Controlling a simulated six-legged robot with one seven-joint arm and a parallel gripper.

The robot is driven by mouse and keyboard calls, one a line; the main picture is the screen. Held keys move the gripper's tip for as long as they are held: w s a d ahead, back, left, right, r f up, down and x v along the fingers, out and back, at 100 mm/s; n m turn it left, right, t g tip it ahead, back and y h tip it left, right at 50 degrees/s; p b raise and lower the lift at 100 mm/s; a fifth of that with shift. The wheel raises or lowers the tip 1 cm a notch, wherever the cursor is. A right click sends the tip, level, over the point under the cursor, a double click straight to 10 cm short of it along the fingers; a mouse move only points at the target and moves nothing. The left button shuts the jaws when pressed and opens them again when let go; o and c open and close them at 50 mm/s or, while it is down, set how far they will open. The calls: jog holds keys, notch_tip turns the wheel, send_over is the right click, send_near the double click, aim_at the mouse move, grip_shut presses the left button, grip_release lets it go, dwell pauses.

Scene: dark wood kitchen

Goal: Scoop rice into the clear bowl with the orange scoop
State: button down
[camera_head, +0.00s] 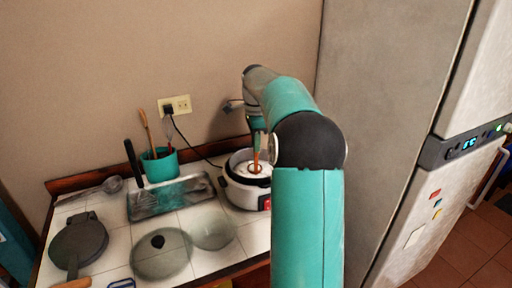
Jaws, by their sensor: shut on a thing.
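The orange scoop (257,164) points down into the white rice cooker (238,194), which is open. The scoop's lower end is at the white rice (246,172) inside; I cannot tell how deep it is or whether it carries rice. My gripper (257,151) is above the cooker, shut on the scoop's upper part, and its fingers are small and partly hidden by my teal arm. The clear bowl (213,232) stands on the tiled counter in front of the cooker, to its left. No rice shows in it.
A glass lid (160,262) lies left of the bowl. Behind are a metal tray (188,192) and a teal utensil holder (161,168). A dark pan (78,244) and a ladle (112,184) are at left. The cooker's cord runs to a wall outlet (181,104). A fridge (420,150) stands right.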

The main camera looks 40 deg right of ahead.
jog(key=shift+s+a+r, duration=0.1)
jog(key=shift+s+r, duration=0.05)
jog(key=shift+r, duration=3.65)
jog(key=shift+s+a+r, duration=0.1)
jog(key=shift+s+r, duration=0.05)
jog(key=shift+r, duration=1.05)
jog(key=shift+s+a+r, duration=0.1)
jog(key=shift+s+r, duration=0.05)
jog(key=shift+r, duration=1)
jog(key=s+a+f+m+y, duration=0.1)
jog(key=s+a+f+m, duration=0.1)
jog(key=a, duration=0.6)
jog(key=s+a+f+m+g, duration=0.1)
jog(key=s+a+f+m, duration=0.1)
jog(key=a, duration=0.5)
jog(key=s+a+f+m+y, duration=0.1)
jog(key=s+a+f+m, duration=0.15)
jog(key=a, duration=0.55)
jog(key=s+d+f+t+y, duration=0.2)
jog(key=s+f+t+y, duration=0.1)
jog(key=s+f+t, duration=0.3)
jog(key=s+d+f+m+t+y, duration=0.1)
jog(key=s+d+f+t+y, duration=0.2)
jog(key=s+f+t, duration=0.3)
jog(key=shift+s+d+f+t, duration=0.15)
jog(key=shift+s+f+t, duration=0.25)
jog(key=shift+t, duration=0.4)
